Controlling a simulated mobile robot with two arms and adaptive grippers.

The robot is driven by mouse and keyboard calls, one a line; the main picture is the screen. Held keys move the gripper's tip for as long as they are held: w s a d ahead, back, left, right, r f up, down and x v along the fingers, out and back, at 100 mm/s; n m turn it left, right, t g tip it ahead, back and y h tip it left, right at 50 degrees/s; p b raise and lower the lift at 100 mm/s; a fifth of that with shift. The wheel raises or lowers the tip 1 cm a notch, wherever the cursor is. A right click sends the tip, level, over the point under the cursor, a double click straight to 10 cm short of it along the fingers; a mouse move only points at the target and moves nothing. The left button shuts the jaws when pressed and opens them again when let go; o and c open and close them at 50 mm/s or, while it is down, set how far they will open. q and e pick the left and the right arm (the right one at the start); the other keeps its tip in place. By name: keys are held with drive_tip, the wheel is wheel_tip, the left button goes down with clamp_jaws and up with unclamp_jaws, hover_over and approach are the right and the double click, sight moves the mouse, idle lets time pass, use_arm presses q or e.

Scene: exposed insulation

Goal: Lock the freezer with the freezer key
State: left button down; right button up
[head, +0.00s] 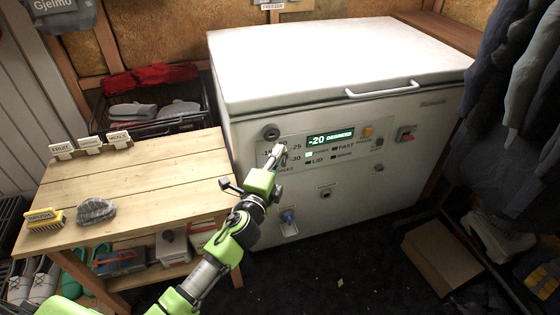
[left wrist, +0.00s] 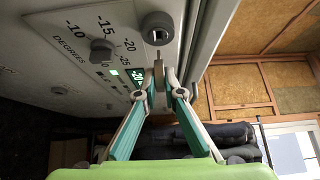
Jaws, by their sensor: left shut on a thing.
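The white chest freezer (head: 340,60) stands with its lid down. A round grey lock (head: 271,133) sits at the upper left of its front, above the control panel. The lock also shows in the left wrist view (left wrist: 157,28), with a dark opening in its face. My left gripper (head: 279,158) is just below the lock, in front of the temperature dial area. In the left wrist view its fingertips (left wrist: 163,88) are shut on a small, thin, brownish piece, apparently the freezer key (left wrist: 159,74). My right gripper is not in view.
Coats (head: 515,70) hang at the right. A cardboard box (head: 440,258) lies on the floor. The dark floor before the freezer is mostly clear.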

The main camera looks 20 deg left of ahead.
use_arm(q)
drive_tip(key=shift+w+a, duration=0.55)
drive_tip(key=shift+w, duration=0.25)
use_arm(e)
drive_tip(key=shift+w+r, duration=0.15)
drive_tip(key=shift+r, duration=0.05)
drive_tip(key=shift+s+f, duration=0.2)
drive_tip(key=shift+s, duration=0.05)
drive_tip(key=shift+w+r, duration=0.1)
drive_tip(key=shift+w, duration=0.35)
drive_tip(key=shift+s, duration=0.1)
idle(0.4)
use_arm(q)
drive_tip(key=shift+w+a, duration=0.15)
drive_tip(key=shift+w, duration=0.05)
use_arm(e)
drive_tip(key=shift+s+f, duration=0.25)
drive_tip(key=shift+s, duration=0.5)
